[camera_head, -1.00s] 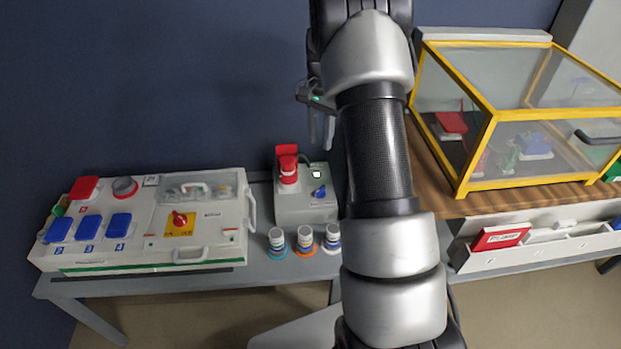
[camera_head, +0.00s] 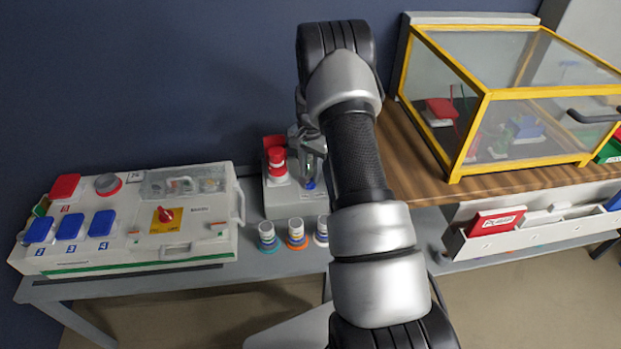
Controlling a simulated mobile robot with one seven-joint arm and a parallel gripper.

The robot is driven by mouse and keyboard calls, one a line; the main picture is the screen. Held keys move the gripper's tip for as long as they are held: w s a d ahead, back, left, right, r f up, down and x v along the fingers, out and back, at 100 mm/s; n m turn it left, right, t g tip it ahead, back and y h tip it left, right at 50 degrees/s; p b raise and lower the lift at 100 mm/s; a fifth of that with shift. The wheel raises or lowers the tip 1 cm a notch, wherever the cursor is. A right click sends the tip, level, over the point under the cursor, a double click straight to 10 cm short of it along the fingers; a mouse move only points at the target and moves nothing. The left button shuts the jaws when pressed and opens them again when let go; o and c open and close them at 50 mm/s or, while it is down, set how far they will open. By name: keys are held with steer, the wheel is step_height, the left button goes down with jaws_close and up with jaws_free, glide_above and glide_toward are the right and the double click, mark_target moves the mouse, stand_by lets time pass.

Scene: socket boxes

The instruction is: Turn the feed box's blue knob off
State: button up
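The feed box (camera_head: 283,203) is a small grey box on the grey bench, with a red plug (camera_head: 277,163) on its left part. Its blue knob (camera_head: 309,185) shows only as a small blue patch on the right of the top, partly hidden by my gripper. My gripper (camera_head: 310,170) points down over the knob, its fingertips close to it or touching; I cannot tell which. The fingers are small in view and partly behind my arm, so their opening is unclear. The box's right side is hidden by my arm.
A large white box (camera_head: 75,262) with blue covers and a red rotary switch (camera_head: 165,214) stands at the left. Several small ringed jars (camera_head: 267,237) stand in front of the feed box. A yellow-framed clear case (camera_head: 471,136) stands on the wooden top at the right.

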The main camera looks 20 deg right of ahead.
steer(key=shift+f, duration=0.95)
steer(key=shift+c, duration=0.3)
jaws_close()
